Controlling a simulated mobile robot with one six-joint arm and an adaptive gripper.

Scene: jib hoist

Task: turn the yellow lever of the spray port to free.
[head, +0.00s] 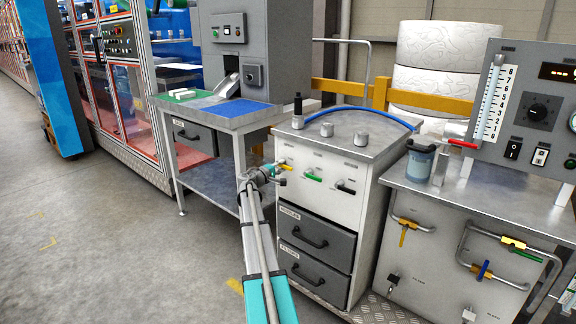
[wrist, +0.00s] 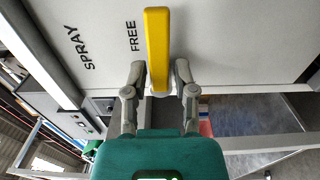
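The yellow lever (wrist: 158,45) of the spray port fills the upper middle of the wrist view. It lies lengthwise alongside the word FREE, with the word SPRAY further left. In the head view the lever (head: 281,163) shows small on the white cabinet's front, partly hidden by my gripper (head: 268,174). In the wrist view my gripper (wrist: 160,70) has its fingers apart, one on each side of the lever near its pivot end. Thin gaps seem to show beside the lever; firm contact cannot be made out.
The white cabinet (head: 315,228) also carries a green lever (head: 312,177) and a black one (head: 346,189) to the right. Drawers with dark handles sit below. A workbench (head: 211,123) stands left; a panel with valves (head: 430,265) stands right. Open floor lies left.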

